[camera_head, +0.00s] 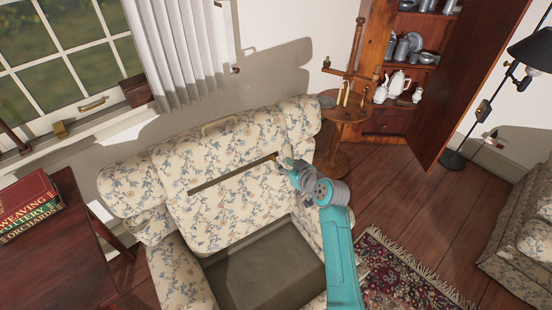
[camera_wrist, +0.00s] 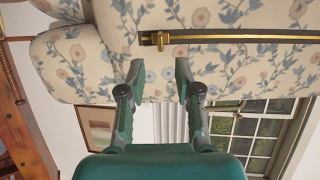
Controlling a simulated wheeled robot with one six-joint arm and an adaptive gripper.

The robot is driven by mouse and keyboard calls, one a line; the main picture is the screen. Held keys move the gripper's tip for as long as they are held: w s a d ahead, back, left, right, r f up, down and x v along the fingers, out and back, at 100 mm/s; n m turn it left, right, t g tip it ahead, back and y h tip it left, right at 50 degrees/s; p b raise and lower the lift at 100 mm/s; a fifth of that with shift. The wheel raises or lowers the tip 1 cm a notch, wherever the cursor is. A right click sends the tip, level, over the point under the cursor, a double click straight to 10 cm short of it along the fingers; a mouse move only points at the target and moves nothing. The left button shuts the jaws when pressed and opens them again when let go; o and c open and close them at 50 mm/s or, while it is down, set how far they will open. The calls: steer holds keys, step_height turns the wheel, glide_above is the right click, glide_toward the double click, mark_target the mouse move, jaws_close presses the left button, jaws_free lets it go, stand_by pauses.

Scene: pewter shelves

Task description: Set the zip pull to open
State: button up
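A brass zip pull (camera_wrist: 161,41) sits close to the left end of a dark zip with a brass line (camera_wrist: 240,38) in the wrist view. The zip (camera_head: 232,173) runs slantwise across a cream floral cushion (camera_head: 215,210) on the armchair in the head view. My gripper (camera_head: 286,163) is at the zip's right end there, where the pull is hard to make out. In the wrist view my gripper (camera_wrist: 160,75) is open, its fingers apart and empty. The pull lies just beyond the fingertips, between their lines. I see no contact.
The armchair's bare seat base (camera_head: 265,260) lies below the cushion. A round side table (camera_head: 345,110) with candles stands close behind my gripper. A dark table with books (camera_head: 30,205) is at left, an open cabinet (camera_head: 400,75) at back right, a fringed rug (camera_head: 400,275) in front.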

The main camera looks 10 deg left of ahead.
mark_target(275, 158)
steer(key=x, duration=0.6)
steer(key=shift+w+a+f, duration=0.15)
steer(key=shift+a+f, duration=0.05)
steer(key=shift+a, duration=0.05)
jaws_close()
